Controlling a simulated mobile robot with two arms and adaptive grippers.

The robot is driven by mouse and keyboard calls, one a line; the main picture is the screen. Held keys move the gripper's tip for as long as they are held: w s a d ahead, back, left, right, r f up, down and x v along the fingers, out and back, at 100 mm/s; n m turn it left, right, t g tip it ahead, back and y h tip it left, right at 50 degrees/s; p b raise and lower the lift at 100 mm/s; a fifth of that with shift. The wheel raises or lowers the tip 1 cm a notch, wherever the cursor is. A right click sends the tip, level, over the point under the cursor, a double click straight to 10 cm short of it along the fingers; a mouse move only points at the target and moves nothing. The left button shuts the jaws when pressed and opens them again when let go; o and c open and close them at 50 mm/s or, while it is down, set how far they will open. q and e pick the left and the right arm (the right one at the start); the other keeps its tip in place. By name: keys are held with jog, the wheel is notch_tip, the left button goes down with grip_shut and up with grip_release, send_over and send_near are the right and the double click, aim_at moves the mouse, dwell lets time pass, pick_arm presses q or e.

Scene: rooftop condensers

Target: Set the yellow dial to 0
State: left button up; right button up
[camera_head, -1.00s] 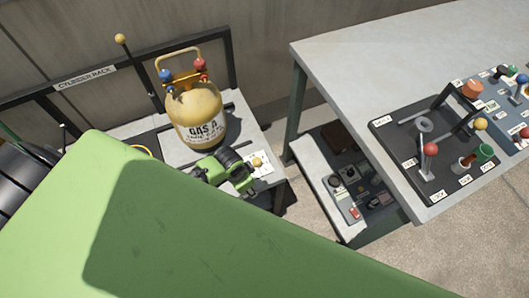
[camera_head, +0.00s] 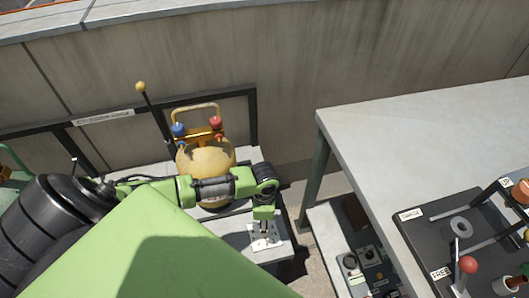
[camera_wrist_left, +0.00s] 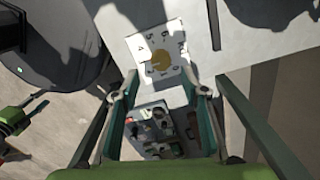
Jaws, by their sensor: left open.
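The yellow dial (camera_wrist_left: 161,63) sits on a white plate (camera_wrist_left: 142,46) with dark number marks, on the pale rack top; in the wrist view it lies just beyond my fingertips. I cannot read its setting. In the head view the plate (camera_head: 276,246) is partly hidden under my gripper, and the dial cannot be made out. My left gripper (camera_head: 264,236) points down over the plate. In the wrist view its fingers (camera_wrist_left: 162,88) are spread apart, with nothing between them. My right gripper is not in view.
The yellow gas cylinder (camera_head: 205,160) with blue and red valves stands just behind my left arm. A black lever with a yellow knob (camera_head: 141,87) rises behind it. A grey table (camera_head: 420,150) with a lever panel (camera_head: 425,215) is at right, above a lower shelf of controls (camera_head: 365,262).

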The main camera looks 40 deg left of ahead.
pick_arm(q)
notch_tip(320, 180, down, 6)
jog(key=shift+r+b, duration=0.1)
jog(key=shift+b, duration=0.2)
jog(key=shift+f, duration=0.4)
jog(key=c, duration=1.1)
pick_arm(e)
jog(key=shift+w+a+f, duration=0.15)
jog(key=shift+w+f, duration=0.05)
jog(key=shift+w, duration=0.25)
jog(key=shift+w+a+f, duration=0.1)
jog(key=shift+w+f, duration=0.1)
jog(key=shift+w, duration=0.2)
